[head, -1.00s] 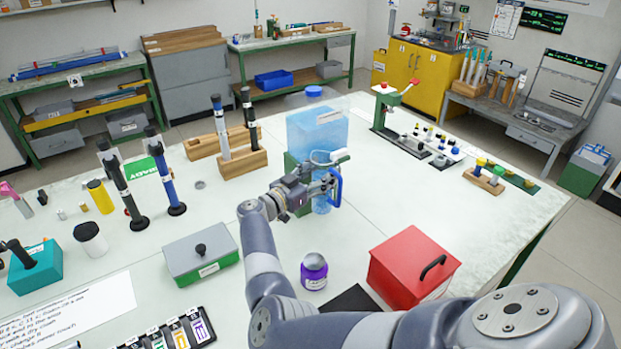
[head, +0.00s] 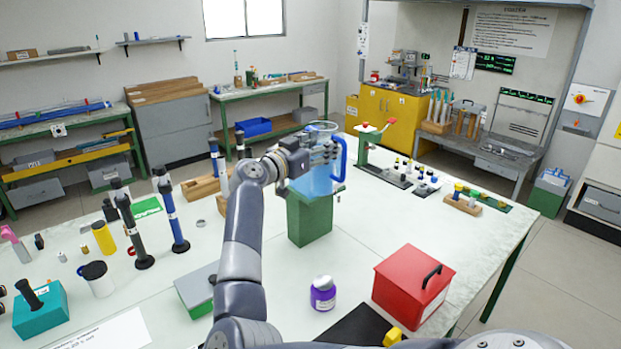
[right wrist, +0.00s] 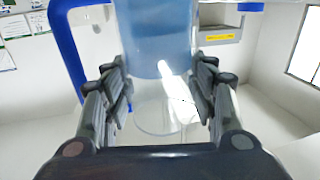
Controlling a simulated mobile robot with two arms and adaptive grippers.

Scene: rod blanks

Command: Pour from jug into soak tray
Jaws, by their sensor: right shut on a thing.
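My right gripper (head: 322,152) is shut on the clear jug (head: 322,128) with a blue handle (head: 338,155). The right wrist view shows the fingers (right wrist: 160,105) on both sides of the clear jug wall (right wrist: 150,92), with the handle (right wrist: 65,50) at left and blue liquid or the tank behind at top; I cannot tell which. I cannot pick out a soak tray for sure. My left gripper is out of view.
A dark flat piece (head: 358,328) lies at the table's front, between a purple jar (head: 323,295) and a red box (head: 412,285). A grey-lidded green box (head: 196,290) and tall dark-capped rods (head: 172,218) stand at left. The table's middle right is clear.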

